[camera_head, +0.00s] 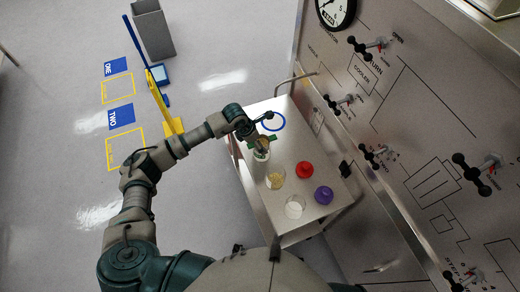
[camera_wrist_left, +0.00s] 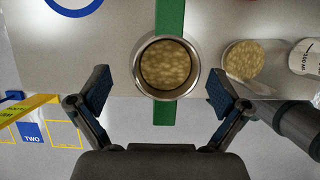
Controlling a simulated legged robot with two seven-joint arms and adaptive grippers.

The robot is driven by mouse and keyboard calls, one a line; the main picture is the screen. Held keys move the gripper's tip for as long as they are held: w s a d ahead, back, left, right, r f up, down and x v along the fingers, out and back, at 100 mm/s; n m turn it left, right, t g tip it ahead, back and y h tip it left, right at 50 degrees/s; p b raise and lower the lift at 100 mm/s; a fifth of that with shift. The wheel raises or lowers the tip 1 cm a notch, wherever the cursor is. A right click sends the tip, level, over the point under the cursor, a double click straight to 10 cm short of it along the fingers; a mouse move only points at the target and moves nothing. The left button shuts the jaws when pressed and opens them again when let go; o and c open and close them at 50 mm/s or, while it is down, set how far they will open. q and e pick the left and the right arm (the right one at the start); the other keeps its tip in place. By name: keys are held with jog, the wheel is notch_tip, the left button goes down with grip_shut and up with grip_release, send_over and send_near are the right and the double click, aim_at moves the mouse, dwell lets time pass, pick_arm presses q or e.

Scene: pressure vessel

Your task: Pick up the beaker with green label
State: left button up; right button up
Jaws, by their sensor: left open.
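A round beaker (camera_wrist_left: 168,63) with grainy tan contents is seen from above in the left wrist view. A green strip (camera_wrist_left: 168,113) shows above and below it, passing behind it. My left gripper (camera_wrist_left: 160,85) is open, with one finger on each side of the beaker and gaps at both sides. In the head view my left gripper (camera_head: 262,143) is over the far left part of the cart, by green pieces (camera_head: 246,146). The beaker is mostly hidden beneath it there. My right gripper is out of view.
On the metal cart (camera_head: 252,197), a second tan-filled beaker (camera_head: 275,180), a white-filled beaker (camera_head: 295,207), a red object (camera_head: 304,170) and a purple object (camera_head: 323,195) stand nearby. A blue ring (camera_head: 273,121) lies behind. A valve panel (camera_head: 400,80) rises at the right.

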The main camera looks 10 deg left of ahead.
pick_arm(q)
jog(key=shift+d+f, duration=0.15)
jog(key=shift+d, duration=0.65)
jog(key=c, duration=0.8)
jog(key=shift+a, duration=0.2)
jog(key=c, duration=0.7)
jog(key=shift+a, duration=0.35)
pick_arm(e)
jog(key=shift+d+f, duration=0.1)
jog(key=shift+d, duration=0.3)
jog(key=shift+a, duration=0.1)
